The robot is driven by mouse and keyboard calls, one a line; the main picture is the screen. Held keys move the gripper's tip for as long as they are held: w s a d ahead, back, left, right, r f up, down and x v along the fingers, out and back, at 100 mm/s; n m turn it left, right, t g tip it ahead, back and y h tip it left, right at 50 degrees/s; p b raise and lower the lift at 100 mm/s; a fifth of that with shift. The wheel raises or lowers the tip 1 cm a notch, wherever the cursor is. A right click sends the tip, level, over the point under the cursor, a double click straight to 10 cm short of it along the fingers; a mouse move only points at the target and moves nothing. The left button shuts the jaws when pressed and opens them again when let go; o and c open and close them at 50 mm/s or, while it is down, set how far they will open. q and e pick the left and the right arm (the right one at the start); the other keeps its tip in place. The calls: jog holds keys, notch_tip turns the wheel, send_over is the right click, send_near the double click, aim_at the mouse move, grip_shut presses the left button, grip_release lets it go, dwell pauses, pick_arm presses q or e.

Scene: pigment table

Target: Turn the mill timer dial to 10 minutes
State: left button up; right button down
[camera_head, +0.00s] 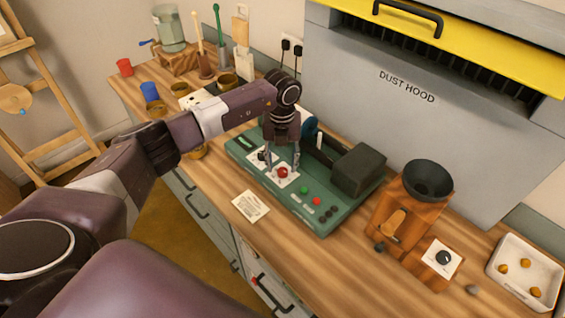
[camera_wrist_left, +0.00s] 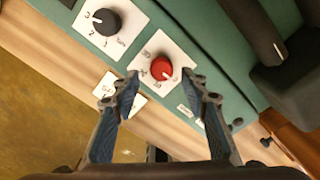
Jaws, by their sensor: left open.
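The green mill (camera_head: 318,215) stands on the wooden counter. A red dial (camera_head: 283,172) sits on a white numbered plate on its top; the dial also shows in the left wrist view (camera_wrist_left: 161,68), with a small pale mark near its lower right edge. The plate's figures are too small to read surely. My left gripper (camera_head: 282,163) points down over the red dial. In the wrist view its open fingertips (camera_wrist_left: 161,80) are on either side of the dial, with gaps visible; contact is not seen. A black dial (camera_wrist_left: 107,21) on another white plate lies left of it.
Green and red buttons (camera_head: 310,194) and a dark motor block (camera_head: 358,171) are on the mill. A wooden grinder (camera_head: 403,210) with its own black knob (camera_head: 443,257) stands right. A paper note (camera_head: 250,206) lies in front; jars and cups stand back left.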

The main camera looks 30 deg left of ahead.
aim_at(283, 172)
pick_arm(q)
jog(key=shift+w+f, duration=0.25)
jog(key=shift+f, duration=0.7)
jog(key=shift+w+f, duration=0.1)
jog(key=shift+f, duration=0.15)
jog(key=shift+r, duration=0.1)
jog(key=c, duration=0.3)
grip_shut()
pick_arm(e)
jog(key=shift+w+a+r, duration=0.1)
jog(key=shift+w+r, duration=0.2)
jog(key=shift+w, duration=0.45)
jog(key=shift+f, duration=0.1)
